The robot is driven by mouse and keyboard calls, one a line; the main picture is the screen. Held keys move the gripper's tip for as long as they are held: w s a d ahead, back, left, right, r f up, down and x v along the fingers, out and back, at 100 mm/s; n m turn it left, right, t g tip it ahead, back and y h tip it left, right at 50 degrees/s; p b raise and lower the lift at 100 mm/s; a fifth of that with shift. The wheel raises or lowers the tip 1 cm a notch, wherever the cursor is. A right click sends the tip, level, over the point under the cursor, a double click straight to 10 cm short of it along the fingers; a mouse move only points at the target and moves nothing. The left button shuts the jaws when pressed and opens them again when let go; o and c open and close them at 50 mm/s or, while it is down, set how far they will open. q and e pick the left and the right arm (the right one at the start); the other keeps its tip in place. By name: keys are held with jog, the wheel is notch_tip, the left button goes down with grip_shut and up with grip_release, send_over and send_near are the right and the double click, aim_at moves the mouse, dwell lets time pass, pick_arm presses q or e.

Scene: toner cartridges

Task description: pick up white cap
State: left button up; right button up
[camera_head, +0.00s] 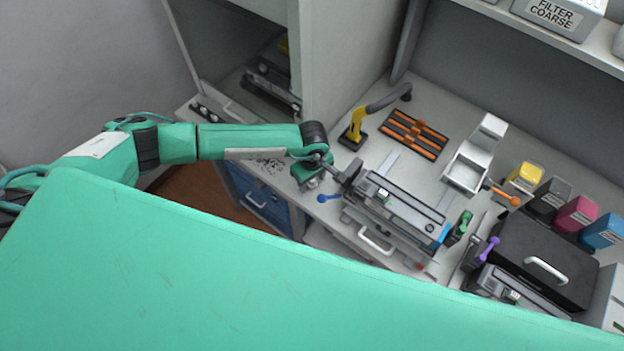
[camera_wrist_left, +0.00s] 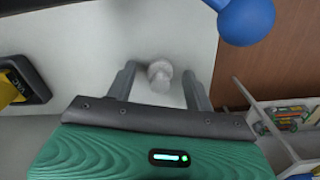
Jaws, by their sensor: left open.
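The white cap (camera_wrist_left: 160,76) is a small round pale piece with a narrower stub. In the left wrist view it sits against a light grey surface, between the two fingers of my left gripper (camera_wrist_left: 158,70), with a gap on each side. The fingers are open and hold nothing. In the head view my left gripper (camera_head: 346,176) is by the left end of a long grey cartridge unit (camera_head: 400,207), near the counter's front left edge. I cannot make out the cap there. My right gripper is in neither view.
A blue knobbed handle (camera_head: 328,198) is close by; its ball also shows in the left wrist view (camera_wrist_left: 248,20). A yellow and black tool (camera_head: 355,129) stands behind. A white open box (camera_head: 468,168) and colored cartridges (camera_head: 576,212) are farther right.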

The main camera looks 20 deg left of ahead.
pick_arm(q)
jog(key=c, duration=1)
jog(key=shift+r, duration=0.15)
